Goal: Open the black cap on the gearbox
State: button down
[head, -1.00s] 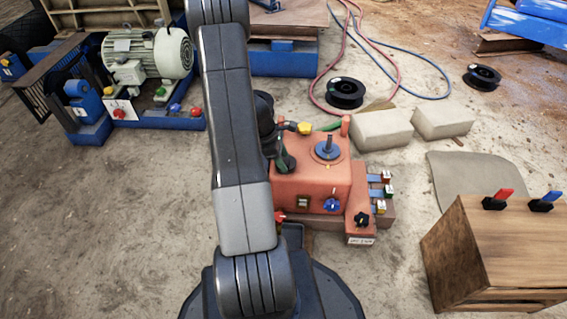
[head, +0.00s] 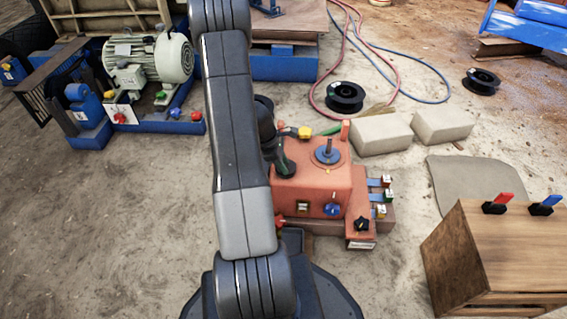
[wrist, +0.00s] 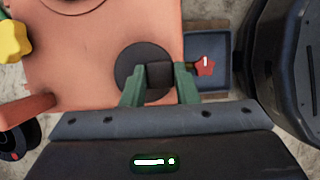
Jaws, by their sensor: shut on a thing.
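The black cap (wrist: 126,68) is a round dark disc with a raised block on its right part, on the orange gearbox (wrist: 85,75) top in the wrist view. My gripper (wrist: 159,72) has its two green fingers on either side of that block and is shut on it. In the head view the gearbox (head: 312,190) stands on the ground right of my arm. My gripper (head: 285,166) is at its left top side there, and the cap is hidden behind the gripper and arm.
A yellow knob (head: 305,132) and a blue round fitting with a post (head: 327,154) are close by. A red star knob (wrist: 206,66) sits right of my fingers in the wrist view. A wooden box (head: 500,250) with levers stands at right, and concrete blocks (head: 383,134) lie behind.

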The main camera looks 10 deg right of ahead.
aim_at(288, 165)
jog(key=shift+r+p, duration=0.25)
jog(key=shift+p, duration=0.15)
jog(key=shift+w+r+g+p, duration=0.2)
jog(key=shift+r+g+p, duration=0.1)
jog(key=shift+p, duration=0.9)
jog(key=p, duration=0.2)
jog(key=g+p, duration=0.1)
jog(key=p, duration=0.1)
jog(key=shift+w+d+r+y, duration=0.15)
jog(key=shift+w+r+y, duration=0.1)
jog(key=shift+r+y, duration=0.05)
jog(key=shift+w+d+r+n+g+p, duration=0.15)
jog(key=shift+w+n+g+p, duration=0.2)
jog(key=shift+g+p, duration=0.65)
jog(key=shift+w+r+g+y+p, duration=0.1)
jog(key=shift+w+g+y+p, duration=0.25)
jog(key=shift+p, duration=0.15)
jog(key=w+g+b, duration=0.1)
jog(key=w+n+g+b, duration=0.1)
jog(key=g, duration=0.1)
jog(key=shift+w+d+r+y, duration=0.1)
jog(key=shift+d+r+y, duration=0.05)
jog(key=shift+d+y, duration=0.2)
jog(key=shift+w+d+r+n+g+b, duration=0.2)
jog(key=shift+w+g+b, duration=0.35)
jog(key=shift+g+b, duration=0.55)
jog(key=shift+r, duration=0.1)
